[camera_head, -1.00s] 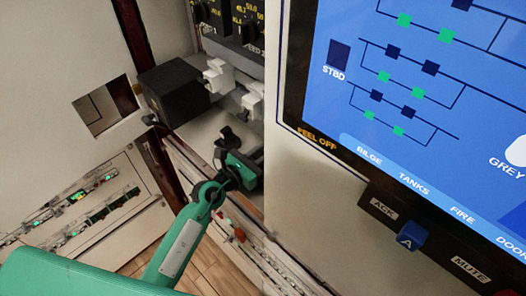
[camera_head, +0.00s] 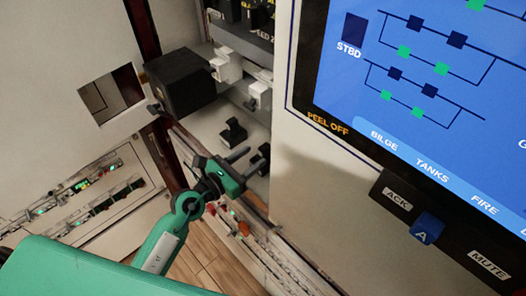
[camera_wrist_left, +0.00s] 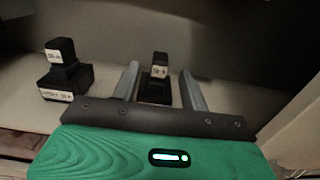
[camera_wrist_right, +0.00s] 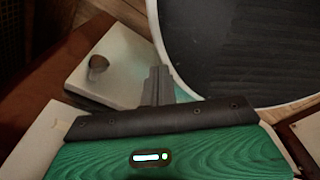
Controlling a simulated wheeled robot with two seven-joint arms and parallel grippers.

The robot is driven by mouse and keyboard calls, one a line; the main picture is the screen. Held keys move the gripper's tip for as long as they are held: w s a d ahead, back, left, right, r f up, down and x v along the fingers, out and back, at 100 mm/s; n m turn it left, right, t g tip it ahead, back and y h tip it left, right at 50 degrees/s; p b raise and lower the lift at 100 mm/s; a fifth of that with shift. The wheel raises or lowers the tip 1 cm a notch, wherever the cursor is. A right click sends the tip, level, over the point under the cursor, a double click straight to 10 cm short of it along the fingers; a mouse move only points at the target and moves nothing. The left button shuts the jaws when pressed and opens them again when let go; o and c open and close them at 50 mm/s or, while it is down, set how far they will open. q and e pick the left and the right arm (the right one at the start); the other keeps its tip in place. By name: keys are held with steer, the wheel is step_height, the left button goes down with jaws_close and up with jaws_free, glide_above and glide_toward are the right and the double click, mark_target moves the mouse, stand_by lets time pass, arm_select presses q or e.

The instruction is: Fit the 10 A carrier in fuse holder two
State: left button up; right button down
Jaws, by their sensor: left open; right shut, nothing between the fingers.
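Two black fuse carriers with pale labels stand on a light shelf (camera_head: 205,128). One carrier (camera_head: 233,131) stands clear; it is at left in the left wrist view (camera_wrist_left: 65,78). The other carrier (camera_head: 264,158) is partly hidden by my left gripper (camera_head: 246,163) in the head view. In the left wrist view, this second carrier (camera_wrist_left: 157,82) shows between and beyond my open left fingers (camera_wrist_left: 158,88). I cannot read the labels surely. White fuse holders (camera_head: 227,66) (camera_head: 259,94) sit above the shelf. My right gripper (camera_wrist_right: 158,86) is shut and empty.
A black box (camera_head: 181,82) juts out left of the holders. A cabinet with a blue screen (camera_head: 410,90) closes off the right side. A dark round surface (camera_wrist_right: 235,50) and a pale plate with a knob (camera_wrist_right: 98,66) lie near my right gripper.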

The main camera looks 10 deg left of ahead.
arm_select(q)
steer(key=b+v, duration=0.1)
steer(key=v, duration=0.5)
steer(key=shift+s+a+b, duration=0.15)
steer(key=shift+s+b, duration=0.1)
steer(key=shift+b, duration=0.05)
